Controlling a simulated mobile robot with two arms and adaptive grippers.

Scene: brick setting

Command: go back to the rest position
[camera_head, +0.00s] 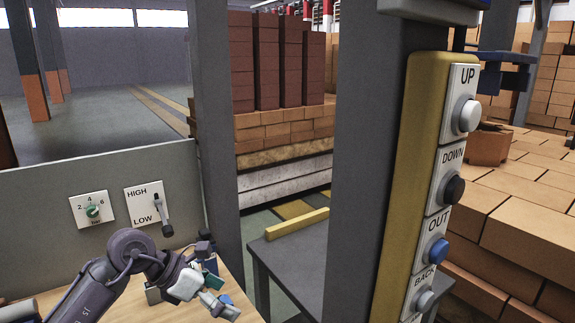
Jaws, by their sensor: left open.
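My left arm comes in from the lower left, and my left gripper (213,286) is at its end, low in the picture. It is open, and nothing shows held between its fingers. It is in front of a light wooden surface (240,268), below and to the right of the HIGH/LOW lever. I cannot tell whether it touches the surface. My right gripper is not in view.
A grey panel carries a green dial (92,211) and a HIGH/LOW lever (164,215). A yellow button box (412,150) with UP, DOWN, OUT and BACK hangs on a grey post (355,130). Brick stacks (535,225) stand right. A grey table (300,262) is in the middle.

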